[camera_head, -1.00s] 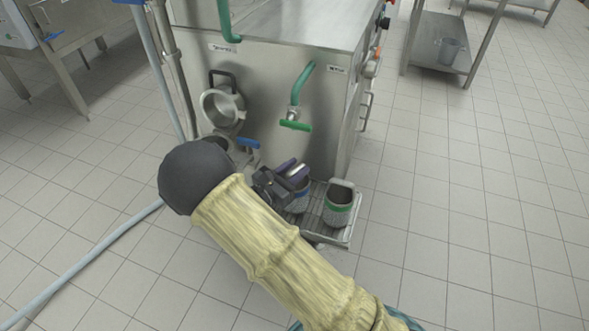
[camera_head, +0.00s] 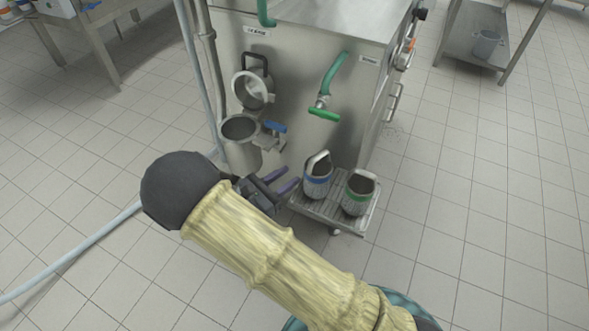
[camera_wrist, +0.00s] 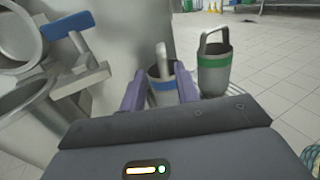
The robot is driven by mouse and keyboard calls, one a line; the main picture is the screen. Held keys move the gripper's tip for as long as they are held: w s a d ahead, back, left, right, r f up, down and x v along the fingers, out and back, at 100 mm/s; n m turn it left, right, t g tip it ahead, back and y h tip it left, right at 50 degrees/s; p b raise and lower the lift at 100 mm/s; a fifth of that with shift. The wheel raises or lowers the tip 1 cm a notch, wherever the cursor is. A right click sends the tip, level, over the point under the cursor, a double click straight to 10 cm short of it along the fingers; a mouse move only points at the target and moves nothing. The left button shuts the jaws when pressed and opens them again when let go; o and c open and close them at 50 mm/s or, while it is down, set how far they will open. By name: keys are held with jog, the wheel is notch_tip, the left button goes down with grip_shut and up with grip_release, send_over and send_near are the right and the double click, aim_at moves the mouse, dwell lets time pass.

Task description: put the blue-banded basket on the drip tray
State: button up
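The blue-banded basket (camera_head: 317,181) stands upright on the drip tray (camera_head: 334,213), on its left part, with its handle up. My gripper (camera_head: 290,177) is to the left of this basket and apart from it, with its two purple fingers spread and nothing between them. In the wrist view the blue-banded basket (camera_wrist: 163,86) shows ahead, between and beyond the open fingers (camera_wrist: 159,80). Its lower part is hidden there by my gripper.
A green-banded basket (camera_head: 358,194) stands on the tray's right part, close beside the blue-banded one. A metal cup-shaped vessel (camera_head: 241,152) with a raised lid (camera_head: 253,90) and a blue lever (camera_head: 276,127) is left of the tray. A green-handled tap (camera_head: 324,114) sticks out above the tray.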

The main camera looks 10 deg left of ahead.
dwell(0.8)
jog(key=s+d+m+g+y, duration=0.1)
jog(key=s+d+m+g, duration=0.2)
jog(key=d+m+g, duration=0.5)
jog(key=s+d+m+g+y, duration=0.25)
jog(key=d+m+g, duration=0.25)
jog(key=d, duration=0.4)
jog(key=s+d+r+m+t+y, duration=0.1)
jog(key=s+d+r+m+y, duration=0.1)
jog(key=m, duration=0.5)
jog(key=s+d+r+m+t+y, duration=0.1)
jog(key=s+d+r+m+y, duration=0.1)
jog(key=d+r+m+y, duration=0.2)
jog(key=r+m+y, duration=0.1)
jog(key=m+y, duration=0.1)
jog(key=m, duration=0.1)
jog(key=shift+s+d+r+m, duration=0.2)
jog(key=shift+m, duration=0.1)
